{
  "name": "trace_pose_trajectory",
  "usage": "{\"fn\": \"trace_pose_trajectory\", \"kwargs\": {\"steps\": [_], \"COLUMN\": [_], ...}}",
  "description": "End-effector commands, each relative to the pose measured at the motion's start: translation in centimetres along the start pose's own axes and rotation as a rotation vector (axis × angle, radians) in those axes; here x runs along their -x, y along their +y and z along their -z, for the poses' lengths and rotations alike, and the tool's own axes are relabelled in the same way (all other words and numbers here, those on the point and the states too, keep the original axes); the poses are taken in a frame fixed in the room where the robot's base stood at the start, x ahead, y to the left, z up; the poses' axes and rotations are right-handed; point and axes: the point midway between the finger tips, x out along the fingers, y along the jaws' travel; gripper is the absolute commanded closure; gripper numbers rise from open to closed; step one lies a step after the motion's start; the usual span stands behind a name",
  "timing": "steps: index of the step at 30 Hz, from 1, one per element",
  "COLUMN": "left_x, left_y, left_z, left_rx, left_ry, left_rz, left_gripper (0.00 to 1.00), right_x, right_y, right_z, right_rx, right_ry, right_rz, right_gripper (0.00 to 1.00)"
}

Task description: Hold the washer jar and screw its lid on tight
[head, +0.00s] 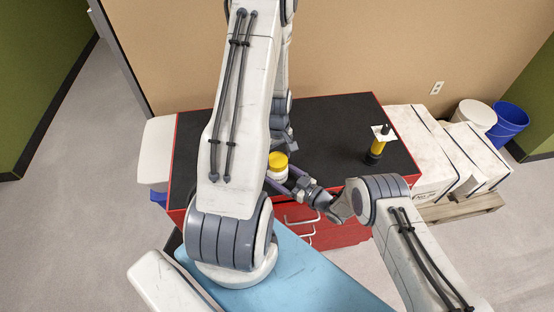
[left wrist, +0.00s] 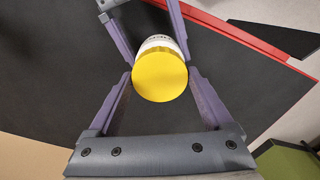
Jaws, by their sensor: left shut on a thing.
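The washer jar (head: 279,175) is white and stands upright near the front edge of the black worktop. Its yellow lid (head: 278,159) sits on top, and the left wrist view shows the lid (left wrist: 160,80) face on. How tightly it is seated cannot be told. My left gripper (left wrist: 160,71) is shut on the lid, one purple fingertip at each side. In the head view its arm partly hides it behind the jar. My right gripper (head: 283,178) reaches in from the front right. Its purple fingers lie along both sides of the white jar body and appear closed on it.
The red cabinet (head: 340,234) has drawer handles in front. White boxes (head: 425,150), a white bucket (head: 474,114) and a blue bin (head: 510,122) stand right.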

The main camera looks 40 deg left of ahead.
Motion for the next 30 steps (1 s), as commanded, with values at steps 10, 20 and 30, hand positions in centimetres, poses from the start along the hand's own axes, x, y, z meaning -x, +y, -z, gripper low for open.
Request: {"fn": "trace_pose_trajectory", "kwargs": {"steps": [10, 20, 30], "left_x": [0.0, 0.3, 5.2], "left_y": [0.3, 0.3, 0.3], "left_z": [0.0, 0.0, 0.0], "left_rx": [-0.806, -0.804, -0.803], "left_ry": [0.005, 0.004, 0.006], "left_rz": [-0.002, -0.001, -0.002], "left_gripper": [1.00, 0.00, 0.00], "right_x": [-0.1, -0.1, -0.1], "right_y": [-0.3, -0.1, -0.1], "right_z": [0.2, 0.2, 0.1], "right_rx": [0.005, 0.004, 0.002], "right_ry": [0.005, 0.004, 0.003], "right_rz": [0.008, 0.005, 0.003], "right_gripper": [1.00, 1.00, 1.00]}}
